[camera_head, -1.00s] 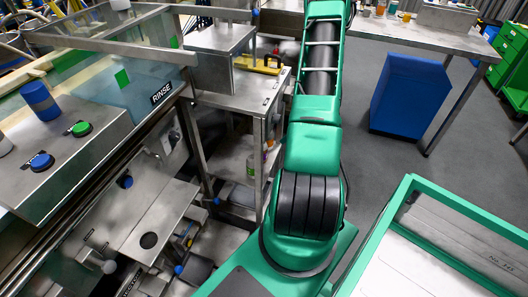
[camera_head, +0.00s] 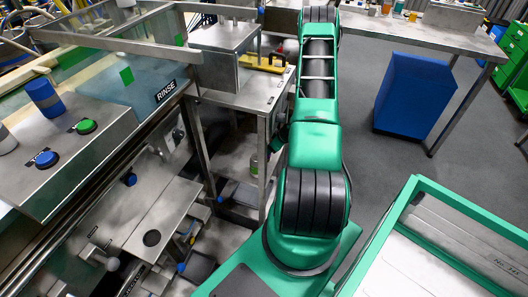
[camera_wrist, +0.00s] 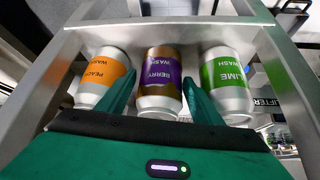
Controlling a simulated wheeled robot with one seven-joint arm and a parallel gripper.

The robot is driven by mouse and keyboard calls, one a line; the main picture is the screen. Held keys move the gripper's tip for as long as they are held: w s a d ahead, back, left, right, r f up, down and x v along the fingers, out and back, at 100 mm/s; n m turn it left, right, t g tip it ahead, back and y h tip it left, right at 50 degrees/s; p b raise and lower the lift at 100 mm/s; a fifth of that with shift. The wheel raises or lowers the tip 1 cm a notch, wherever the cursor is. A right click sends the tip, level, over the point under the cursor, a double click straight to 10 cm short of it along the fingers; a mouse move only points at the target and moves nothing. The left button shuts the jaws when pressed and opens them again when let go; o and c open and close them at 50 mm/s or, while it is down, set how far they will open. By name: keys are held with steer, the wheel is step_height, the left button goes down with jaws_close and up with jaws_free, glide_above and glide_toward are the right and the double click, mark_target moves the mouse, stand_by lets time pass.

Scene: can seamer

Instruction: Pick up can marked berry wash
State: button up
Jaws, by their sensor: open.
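The berry wash can (camera_wrist: 160,75), silver with a brown and purple label, stands in the middle of a row of three cans in the wrist view. My gripper (camera_wrist: 159,80) is open, with one green finger on each side of this can. The head view shows my green arm reaching away toward the back, but the gripper and cans are hidden there.
An orange-labelled peach wash can (camera_wrist: 103,75) stands close on the left and a green-labelled lime wash can (camera_wrist: 226,85) close on the right. Metal frame bars flank the row.

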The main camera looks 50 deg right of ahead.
steer(key=x, duration=0.3)
steer(key=shift+f, duration=0.3)
steer(key=c, duration=1.1)
steer(key=shift+r, duration=0.2)
